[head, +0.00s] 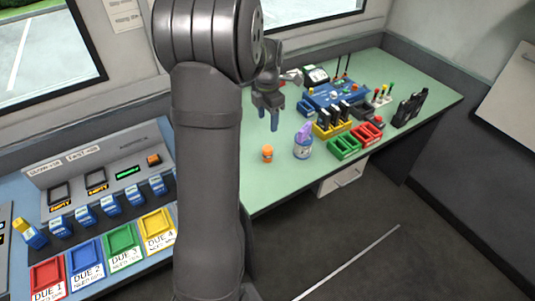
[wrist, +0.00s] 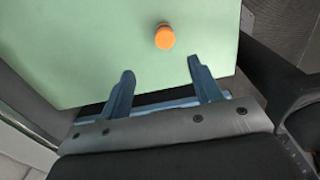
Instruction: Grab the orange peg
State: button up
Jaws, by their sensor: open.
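The orange peg (head: 267,154) is a small round piece standing on the green tabletop, left of a white and purple jar. In the wrist view the peg (wrist: 165,38) shows from above, beyond the fingertips and between their lines, nearer the right finger. My gripper (head: 270,122) is above the table, behind the peg in the head view. In the wrist view my gripper (wrist: 160,68) has its two blue fingers spread apart with nothing between them. It does not touch the peg.
The jar (head: 303,147) stands just right of the peg. Green (head: 344,149) and red (head: 368,134) bins, a yellow rack (head: 328,129) and a blue device (head: 333,95) crowd the table farther right. A console with coloured trays (head: 120,240) lies left. The tabletop around the peg is clear.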

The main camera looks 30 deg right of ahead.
aim_at(267, 148)
notch_tip(267, 148, down, 10)
jog(key=shift+r, duration=0.25)
jog(key=shift+s+a+f, duration=0.15)
jog(key=shift+s+f, duration=0.05)
jog(key=shift+f, duration=1.2)
jog(key=shift+s+a+f, duration=0.1)
jog(key=shift+s+f, duration=0.1)
jog(key=shift+f, duration=1.15)
jog(key=c, duration=1.1)
